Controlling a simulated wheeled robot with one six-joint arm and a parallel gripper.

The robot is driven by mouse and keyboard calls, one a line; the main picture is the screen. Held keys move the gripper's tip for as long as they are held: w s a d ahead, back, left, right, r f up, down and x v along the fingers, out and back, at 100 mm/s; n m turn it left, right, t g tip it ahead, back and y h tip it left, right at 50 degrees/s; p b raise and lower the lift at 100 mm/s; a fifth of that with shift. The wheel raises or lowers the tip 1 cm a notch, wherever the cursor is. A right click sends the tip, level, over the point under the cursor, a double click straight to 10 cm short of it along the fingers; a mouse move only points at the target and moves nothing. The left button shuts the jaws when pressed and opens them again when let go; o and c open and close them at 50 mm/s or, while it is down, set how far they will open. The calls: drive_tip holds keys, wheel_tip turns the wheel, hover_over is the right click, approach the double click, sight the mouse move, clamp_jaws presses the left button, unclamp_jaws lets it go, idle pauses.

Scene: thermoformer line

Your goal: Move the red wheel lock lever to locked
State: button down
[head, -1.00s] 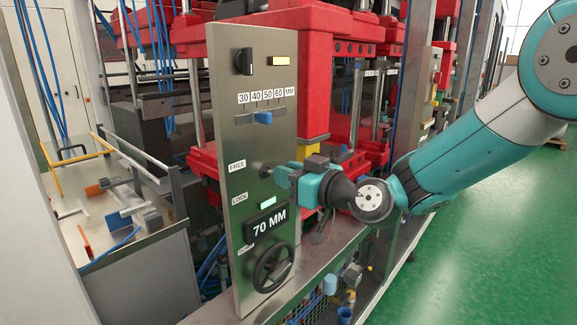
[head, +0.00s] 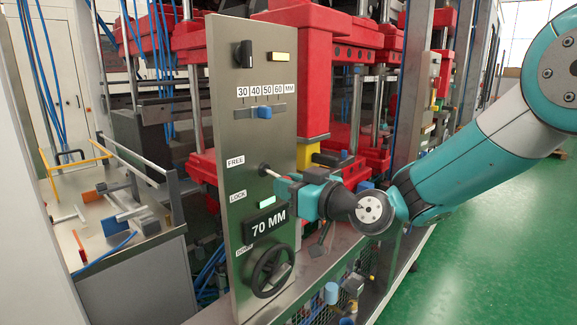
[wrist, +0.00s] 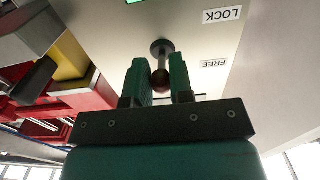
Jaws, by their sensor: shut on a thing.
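The wheel lock lever (head: 268,172) is a short metal rod from a dark round boss on the steel panel, between the FREE (head: 236,161) and LOCK (head: 238,196) labels. In the head view the rod slopes down and right toward my gripper (head: 284,185), which covers its end. In the wrist view the lever's dark red ball knob (wrist: 160,80) sits between the two teal fingers of my gripper (wrist: 160,82). The fingers are shut on it. A pale green lamp (head: 267,203) is lit beside LOCK.
A black handwheel (head: 271,271) and a 70 MM display (head: 267,223) are below the lever on the panel. A blue slider (head: 265,112) is above. Red press parts (head: 350,140) stand behind the panel. Green floor (head: 480,240) is clear at right.

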drive_tip(key=shift+f, duration=0.35)
drive_tip(key=shift+w+a+f+b, duration=0.15)
drive_tip(key=shift+f+b, duration=0.3)
drive_tip(key=shift+w+a+f+b, duration=0.1)
drive_tip(key=shift+a+f+b, duration=0.05)
drive_tip(key=shift+f+b, duration=0.3)
drive_tip(key=c, duration=0.9)
unclamp_jaws()
drive_tip(key=shift+a+r, duration=0.1)
drive_tip(key=shift+r, duration=0.05)
drive_tip(key=shift+b+v, duration=2.95)
drive_tip(key=shift+v, duration=0.6)
drive_tip(key=shift+r, duration=0.1)
